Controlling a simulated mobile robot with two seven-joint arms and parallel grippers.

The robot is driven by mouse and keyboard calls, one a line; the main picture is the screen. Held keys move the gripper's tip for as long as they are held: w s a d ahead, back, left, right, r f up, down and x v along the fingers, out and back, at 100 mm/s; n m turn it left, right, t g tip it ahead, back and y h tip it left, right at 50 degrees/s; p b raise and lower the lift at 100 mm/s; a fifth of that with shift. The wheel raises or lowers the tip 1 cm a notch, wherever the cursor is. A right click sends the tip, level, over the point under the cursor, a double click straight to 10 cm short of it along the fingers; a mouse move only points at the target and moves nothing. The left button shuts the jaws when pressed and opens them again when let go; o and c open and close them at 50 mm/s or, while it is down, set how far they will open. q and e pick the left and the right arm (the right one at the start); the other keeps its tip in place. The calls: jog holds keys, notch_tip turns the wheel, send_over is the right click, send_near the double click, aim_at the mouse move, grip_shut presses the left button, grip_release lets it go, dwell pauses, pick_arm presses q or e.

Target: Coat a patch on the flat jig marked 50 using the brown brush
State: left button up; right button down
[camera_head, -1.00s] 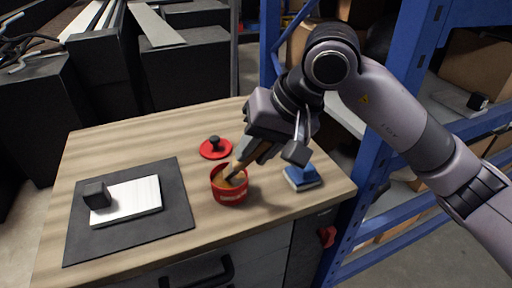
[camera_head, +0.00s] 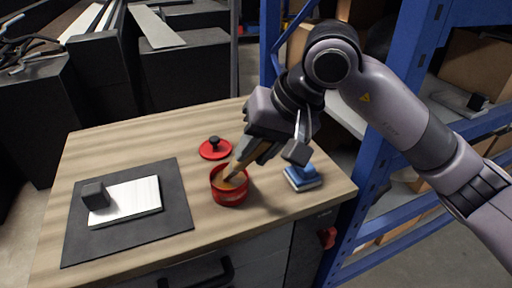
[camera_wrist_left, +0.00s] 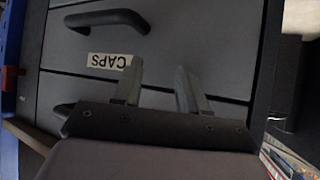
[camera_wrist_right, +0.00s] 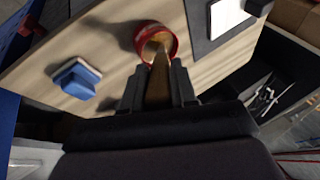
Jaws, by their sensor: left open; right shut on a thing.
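The flat jig (camera_head: 135,203) is a white plate lying on a dark mat (camera_head: 95,248) at the left of the table; a dark block (camera_head: 95,195) sits on its left end. No number can be read on it. The brown brush (camera_wrist_right: 158,88) is held in my right gripper (camera_head: 250,158), its lower end down inside a red pot (camera_head: 229,195). The pot also shows in the right wrist view (camera_wrist_right: 140,38), with brownish contents. My left gripper (camera_wrist_left: 158,88) is open and empty in front of drawers, and is not in the head view.
A red lid (camera_head: 215,149) with a black knob lies behind the pot. A blue and white block-like tool (camera_head: 303,177) stands right of the pot. A blue shelf rack (camera_head: 375,150) rises beyond the right edge.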

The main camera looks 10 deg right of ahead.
jog(key=shift+f, duration=0.15)
jog(key=shift+r+p, duration=1.7)
jog(key=shift+r, duration=1.9)
